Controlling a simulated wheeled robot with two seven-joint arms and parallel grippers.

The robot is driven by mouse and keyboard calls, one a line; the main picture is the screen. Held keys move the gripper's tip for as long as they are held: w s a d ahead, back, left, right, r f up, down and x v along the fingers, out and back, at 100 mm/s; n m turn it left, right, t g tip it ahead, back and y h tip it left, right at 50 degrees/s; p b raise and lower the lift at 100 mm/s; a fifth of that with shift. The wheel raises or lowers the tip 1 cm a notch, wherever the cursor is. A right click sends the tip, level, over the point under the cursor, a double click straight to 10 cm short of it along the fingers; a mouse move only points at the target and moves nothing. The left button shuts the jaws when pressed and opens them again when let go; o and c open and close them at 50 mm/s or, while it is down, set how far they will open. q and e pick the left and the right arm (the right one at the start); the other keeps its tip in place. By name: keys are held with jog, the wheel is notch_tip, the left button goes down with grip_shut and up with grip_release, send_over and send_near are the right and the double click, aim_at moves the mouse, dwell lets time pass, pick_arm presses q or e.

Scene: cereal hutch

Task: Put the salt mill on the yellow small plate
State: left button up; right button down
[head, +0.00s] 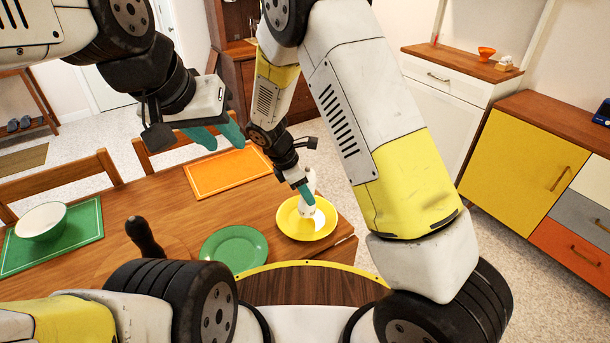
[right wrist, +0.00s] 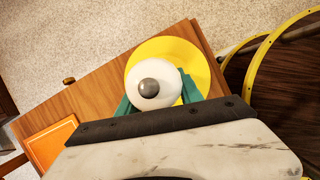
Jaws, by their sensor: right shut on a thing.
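The white salt mill (head: 311,181) is upright over the yellow small plate (head: 321,229) near the table's right corner. My right gripper (head: 307,194) is shut on the mill. In the right wrist view the mill's round white top with a grey knob (right wrist: 148,91) sits between the teal fingers (right wrist: 155,98), with the yellow plate (right wrist: 196,62) beneath. I cannot tell whether the mill's base touches the plate. My left gripper (head: 217,136) is empty above the table, its teal fingers apart.
A green plate (head: 234,248) lies left of the yellow one, and a dark mill (head: 145,238) stands further left. An orange placemat (head: 227,172) lies behind. A white bowl (head: 41,221) rests on a green placemat (head: 84,226) at the far left.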

aim_at(304, 210)
jog(key=shift+s+f, duration=0.3)
jog(key=shift+f, duration=0.8)
jog(key=shift+f, duration=0.1)
jog(key=c, duration=0.8)
grip_release()
jog(key=shift+o, duration=0.2)
